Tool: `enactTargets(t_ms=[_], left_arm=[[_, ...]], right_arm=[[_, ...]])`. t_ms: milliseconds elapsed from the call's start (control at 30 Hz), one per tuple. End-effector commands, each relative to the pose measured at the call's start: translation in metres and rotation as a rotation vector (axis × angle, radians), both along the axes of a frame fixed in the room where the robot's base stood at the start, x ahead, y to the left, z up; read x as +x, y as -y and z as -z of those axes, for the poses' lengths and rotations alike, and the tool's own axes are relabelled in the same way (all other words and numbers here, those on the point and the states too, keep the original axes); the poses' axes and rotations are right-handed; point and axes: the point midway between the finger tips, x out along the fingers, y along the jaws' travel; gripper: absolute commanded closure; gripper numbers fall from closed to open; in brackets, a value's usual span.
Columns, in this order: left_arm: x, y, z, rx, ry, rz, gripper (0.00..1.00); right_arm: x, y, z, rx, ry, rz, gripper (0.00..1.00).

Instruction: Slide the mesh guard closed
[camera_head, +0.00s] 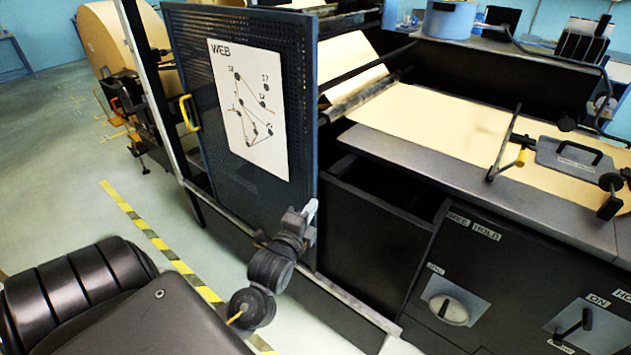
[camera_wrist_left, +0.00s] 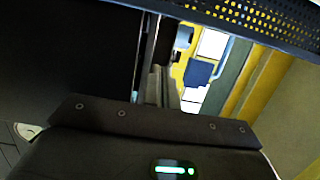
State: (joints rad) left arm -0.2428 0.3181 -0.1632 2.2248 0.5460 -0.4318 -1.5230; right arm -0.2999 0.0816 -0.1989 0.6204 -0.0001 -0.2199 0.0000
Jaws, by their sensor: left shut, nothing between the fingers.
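The mesh guard (camera_head: 208,120) is a dark blue perforated panel with a white "WEB" diagram sheet (camera_head: 247,105). It stands upright on the machine's left part and has a yellow handle (camera_head: 189,113) near its left edge. To its right the machine front is open, with a dark bay. My left gripper (camera_head: 310,208) is shut and empty at the guard's lower right edge; I cannot tell whether it touches. In the left wrist view a perforated strip of the guard (camera_wrist_left: 262,20) crosses the top right. My right gripper is not in view.
A bottom rail (camera_head: 350,302) runs along the machine front. A kraft paper web (camera_head: 440,115) lies on the bed at right. Control knobs (camera_head: 449,309) are on the lower right panel. A large kraft roll (camera_head: 110,40) stands at back left. Yellow-black floor tape (camera_head: 150,232) marks the floor.

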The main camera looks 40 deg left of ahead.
Motion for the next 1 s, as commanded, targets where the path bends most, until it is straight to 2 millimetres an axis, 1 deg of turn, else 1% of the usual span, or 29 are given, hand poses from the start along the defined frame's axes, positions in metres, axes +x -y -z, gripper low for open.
enactTargets(t_ms=[167,267,500,667,700,800,1000], left_arm=[[0.009,-0.002,0.0,0.002,-0.001,0.001,1.0],[0.022,-0.006,-0.001,0.001,0.0,0.0,1.0],[0.07,-0.019,-0.002,0.001,-0.001,-0.001,1.0],[0.099,-0.027,-0.002,-0.001,-0.002,-0.001,1.0],[0.097,-0.036,-0.002,0.002,-0.005,-0.002,1.0],[0.096,-0.05,-0.001,0.002,-0.005,-0.002,1.0],[0.096,-0.064,0.001,-0.002,-0.003,0.0,1.0]], right_arm=[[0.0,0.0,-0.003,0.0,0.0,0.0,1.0],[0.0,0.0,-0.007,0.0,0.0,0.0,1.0],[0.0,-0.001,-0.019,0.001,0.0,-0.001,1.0],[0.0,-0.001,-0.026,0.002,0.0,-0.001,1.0],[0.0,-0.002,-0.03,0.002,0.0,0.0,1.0],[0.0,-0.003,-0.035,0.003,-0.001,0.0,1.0],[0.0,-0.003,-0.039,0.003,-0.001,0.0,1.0]])
